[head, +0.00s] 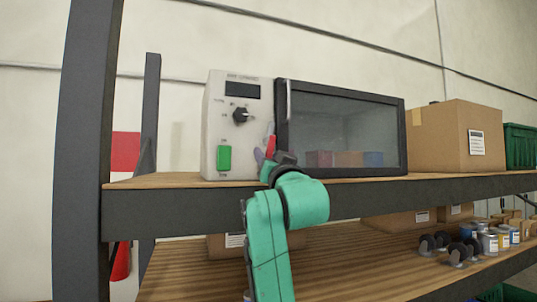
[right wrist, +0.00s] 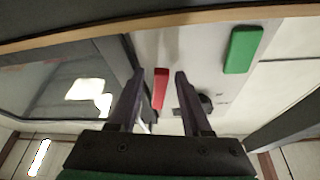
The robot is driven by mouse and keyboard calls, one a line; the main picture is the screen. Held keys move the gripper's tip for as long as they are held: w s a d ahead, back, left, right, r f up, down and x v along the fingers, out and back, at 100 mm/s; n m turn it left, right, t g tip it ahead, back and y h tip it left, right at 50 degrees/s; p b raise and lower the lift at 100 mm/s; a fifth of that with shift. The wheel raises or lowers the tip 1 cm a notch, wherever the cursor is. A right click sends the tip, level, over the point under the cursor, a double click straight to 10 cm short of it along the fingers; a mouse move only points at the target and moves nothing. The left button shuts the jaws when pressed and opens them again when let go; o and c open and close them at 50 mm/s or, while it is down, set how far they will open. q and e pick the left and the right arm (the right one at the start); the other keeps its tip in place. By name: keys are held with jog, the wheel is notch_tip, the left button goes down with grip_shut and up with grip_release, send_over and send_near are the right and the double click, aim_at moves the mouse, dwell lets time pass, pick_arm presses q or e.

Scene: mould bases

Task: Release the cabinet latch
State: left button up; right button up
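The cabinet (head: 232,160) is a white-and-black unit with a glass door (head: 345,125), which looks shut, standing on the upper shelf. A red latch (head: 270,146) sits low on the white panel, beside the door's left edge. My right gripper (head: 265,155) is in front of it, partly covering its lower end. In the right wrist view, which is turned upside down, the two fingers of the gripper (right wrist: 160,73) are apart. The red latch (right wrist: 160,88) shows in the gap between them; I cannot tell whether they touch it. My left gripper is not in view.
The panel also bears a black knob (head: 242,115), a display and a green button (head: 224,158). A cardboard box (head: 455,138) stands right of the cabinet.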

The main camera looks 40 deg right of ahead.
grip_shut()
jog(key=shift+s+d+f+n+y+b, duration=0.2)
jog(key=shift+n+y+b, duration=0.3)
jog(key=shift+n, duration=0.5)
jog(key=shift+d+r+n+t+y, duration=0.2)
jog(key=shift+n+t+y, duration=0.3)
jog(key=shift+n, duration=0.6)
jog(key=shift+o, duration=0.9)
grip_release()
jog(key=shift+s, duration=0.1)
